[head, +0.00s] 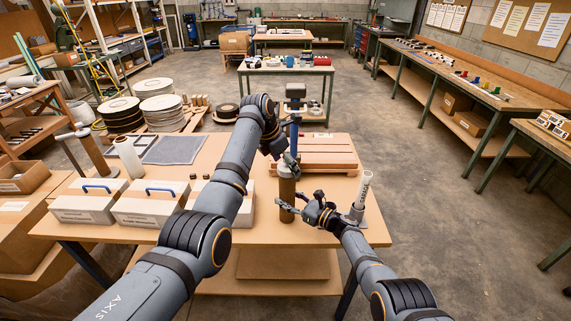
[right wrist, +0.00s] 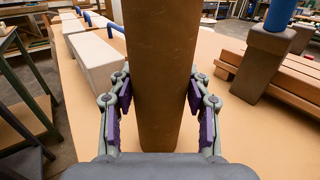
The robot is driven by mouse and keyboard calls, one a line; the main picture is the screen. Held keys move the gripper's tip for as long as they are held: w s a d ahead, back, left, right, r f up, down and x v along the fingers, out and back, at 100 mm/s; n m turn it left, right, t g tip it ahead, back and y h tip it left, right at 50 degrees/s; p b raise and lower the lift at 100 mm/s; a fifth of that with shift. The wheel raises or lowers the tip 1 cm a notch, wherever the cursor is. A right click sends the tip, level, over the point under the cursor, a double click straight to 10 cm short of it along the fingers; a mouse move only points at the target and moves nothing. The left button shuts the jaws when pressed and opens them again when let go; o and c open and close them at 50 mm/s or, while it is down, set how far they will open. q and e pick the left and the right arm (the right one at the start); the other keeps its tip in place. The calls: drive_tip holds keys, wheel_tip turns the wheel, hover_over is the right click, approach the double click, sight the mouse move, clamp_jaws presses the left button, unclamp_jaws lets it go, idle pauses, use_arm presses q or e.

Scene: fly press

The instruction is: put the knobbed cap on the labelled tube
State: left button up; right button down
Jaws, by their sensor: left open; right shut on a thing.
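A brown tube (head: 287,205) stands upright near the front of the table, and it fills the middle of the right wrist view (right wrist: 160,70). My right gripper (right wrist: 158,105) is shut on it, a pad on each side. My left gripper (head: 287,161) is open at the tube's top end and hides most of it. I cannot tell whether a knobbed cap is there. I see no label on the brown tube's visible side. A pale tube with dark lettering (head: 362,190) stands upright to the right, just beyond my right arm.
Pale boxes with blue handles (head: 150,205) stand to the left. Stacked reddish-brown boards (head: 325,150) lie behind the tube, beside a blue post (head: 295,135) on a dark base (right wrist: 262,65). A white roll (head: 128,157) and grey mat (head: 176,150) are at the back left.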

drive_tip(key=c, duration=0.5)
unclamp_jaws()
use_arm(q)
drive_tip(key=v, duration=1.2)
use_arm(e)
drive_tip(key=shift+s+d, duration=0.25)
drive_tip(key=shift+d, duration=0.2)
drive_tip(key=v, duration=1.1)
